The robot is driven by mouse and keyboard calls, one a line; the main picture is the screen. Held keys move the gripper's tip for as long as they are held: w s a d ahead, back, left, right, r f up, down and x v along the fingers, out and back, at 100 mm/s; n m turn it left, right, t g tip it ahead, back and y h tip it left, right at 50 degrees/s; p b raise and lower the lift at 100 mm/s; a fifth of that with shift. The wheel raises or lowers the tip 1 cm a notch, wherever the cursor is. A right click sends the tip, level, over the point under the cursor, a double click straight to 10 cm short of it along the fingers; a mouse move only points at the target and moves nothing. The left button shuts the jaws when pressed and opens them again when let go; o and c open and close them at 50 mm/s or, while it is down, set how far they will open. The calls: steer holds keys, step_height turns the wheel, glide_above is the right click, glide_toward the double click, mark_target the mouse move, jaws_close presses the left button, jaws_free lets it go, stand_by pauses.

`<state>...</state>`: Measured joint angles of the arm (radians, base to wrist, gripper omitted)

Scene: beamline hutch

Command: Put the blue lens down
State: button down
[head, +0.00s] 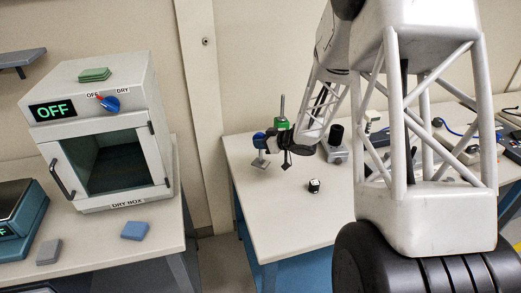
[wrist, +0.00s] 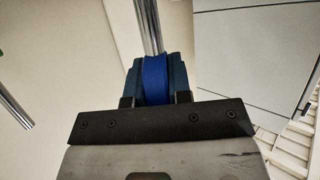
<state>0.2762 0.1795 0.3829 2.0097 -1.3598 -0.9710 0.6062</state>
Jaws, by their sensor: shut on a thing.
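The blue lens (wrist: 154,78) is between the two fingers of my gripper (wrist: 154,86) in the wrist view, with a metal rod rising behind it. In the head view the blue lens (head: 259,140) shows small at the left end of my gripper (head: 266,139), above the far left part of the right-hand bench. A thin post and a small grey foot show below the lens. I cannot tell whether the foot touches the bench. My gripper is shut on the lens.
The dry box (head: 103,130), a blue pad (head: 138,230) and a grey pad (head: 49,251) are on the left bench.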

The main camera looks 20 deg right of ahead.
steer(key=shift+w, duration=0.3)
steer(key=shift+f, duration=1.8)
steer(key=shift+f, duration=0.15)
steer(key=c, duration=1.1)
jaws_free()
steer(key=shift+o, duration=0.2)
steer(key=v, duration=1.2)
steer(key=shift+r, duration=0.25)
